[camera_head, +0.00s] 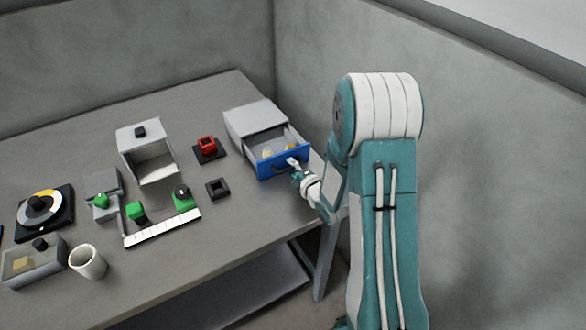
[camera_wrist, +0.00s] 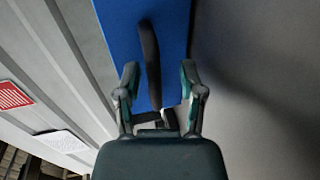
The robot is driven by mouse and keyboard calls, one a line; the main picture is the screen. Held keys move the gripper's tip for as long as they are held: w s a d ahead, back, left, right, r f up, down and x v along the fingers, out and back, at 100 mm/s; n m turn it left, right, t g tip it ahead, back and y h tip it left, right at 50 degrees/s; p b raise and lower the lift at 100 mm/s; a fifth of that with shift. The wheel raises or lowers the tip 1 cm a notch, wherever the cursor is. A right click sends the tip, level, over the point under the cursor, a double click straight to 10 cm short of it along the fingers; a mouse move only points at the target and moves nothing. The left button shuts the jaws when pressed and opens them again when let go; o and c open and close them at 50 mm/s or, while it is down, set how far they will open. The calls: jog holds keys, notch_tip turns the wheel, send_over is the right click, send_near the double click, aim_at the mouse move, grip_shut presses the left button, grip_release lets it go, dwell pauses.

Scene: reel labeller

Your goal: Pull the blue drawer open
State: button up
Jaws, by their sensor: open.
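The blue drawer (camera_head: 282,163) stands partly out of its grey cabinet (camera_head: 255,121) at the right end of the table. Small yellowish things show inside it. In the wrist view the blue drawer front (camera_wrist: 176,40) fills the top middle, with a dark curved handle (camera_wrist: 150,62) on it. My gripper (camera_head: 296,168) is at the drawer front in the head view. In the wrist view my gripper (camera_wrist: 160,82) is open, one finger on each side of the handle's lower end. I cannot tell whether a finger touches the handle.
A white box (camera_head: 147,152) with an open front, a red button (camera_head: 207,144) on a dark base and a small dark square frame (camera_head: 217,188) stand left of the drawer. A white cup (camera_head: 88,262) stands near the front edge. Walls close off the back and right.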

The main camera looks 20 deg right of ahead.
jog(key=shift+s+r, duration=0.1)
jog(key=v, duration=0.7)
jog(key=shift+s, duration=0.15)
dwell(0.3)
